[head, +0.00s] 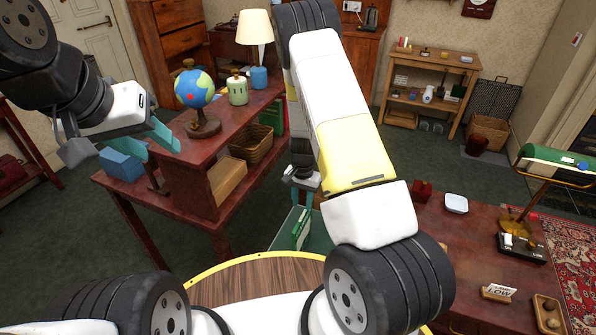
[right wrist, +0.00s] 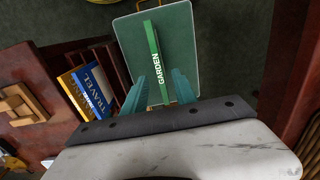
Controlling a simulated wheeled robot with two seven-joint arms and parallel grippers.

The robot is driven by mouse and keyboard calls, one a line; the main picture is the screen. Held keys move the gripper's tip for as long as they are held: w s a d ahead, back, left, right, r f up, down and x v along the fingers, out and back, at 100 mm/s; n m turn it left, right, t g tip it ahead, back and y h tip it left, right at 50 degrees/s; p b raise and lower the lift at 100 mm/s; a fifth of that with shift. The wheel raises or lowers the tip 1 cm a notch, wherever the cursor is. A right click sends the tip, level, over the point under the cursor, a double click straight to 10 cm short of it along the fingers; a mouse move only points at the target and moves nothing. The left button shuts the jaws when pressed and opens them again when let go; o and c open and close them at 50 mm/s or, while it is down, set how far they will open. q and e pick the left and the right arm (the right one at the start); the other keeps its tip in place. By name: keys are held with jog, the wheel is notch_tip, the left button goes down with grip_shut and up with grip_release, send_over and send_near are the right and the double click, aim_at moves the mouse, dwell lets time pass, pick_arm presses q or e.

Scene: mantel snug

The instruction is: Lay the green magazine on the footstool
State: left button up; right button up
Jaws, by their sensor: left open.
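The green magazine (right wrist: 155,60), marked GARDEN along its spine, shows edge-on between my right fingers in the right wrist view. In the head view the magazine (head: 301,228) is below my right gripper (head: 303,195). The right gripper (right wrist: 159,88) looks open, with a gap on each side of the spine. Behind the magazine is a flat, green, pale-rimmed rectangle (right wrist: 185,30), also visible in the head view (head: 318,240); I cannot tell whether it is the footstool or whether the magazine touches it. My left gripper (head: 150,140) is open and empty, left of the globe.
A two-level wooden table (head: 235,120) at left holds a globe (head: 195,90), a jar and a lamp. Blue TRAVEL (right wrist: 93,88) and yellow books stand beside my right gripper. A desk (head: 450,235) at right holds a dish and lamp. Green carpet lies between.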

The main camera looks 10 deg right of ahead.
jog(key=s+a+r+n+t+y, duration=0.1)
jog(key=s+a+r+n, duration=0.15)
jog(key=r, duration=1.25)
jog(key=s+a+r+n+t+y, duration=0.1)
jog(key=s+r+t, duration=0.15)
jog(key=r, duration=1.25)
jog(key=s+d+r+n+t, duration=0.1)
jog(key=s+r+n, duration=0.1)
jog(key=s+r, duration=0.4)
jog(key=s+d+r+n+t, duration=0.1)
jog(key=s+r+n, duration=0.1)
jog(key=s+r, duration=0.5)
jog(key=s, duration=0.5)
jog(key=shift+s, duration=0.25)
jog(key=shift+t, duration=0.25)
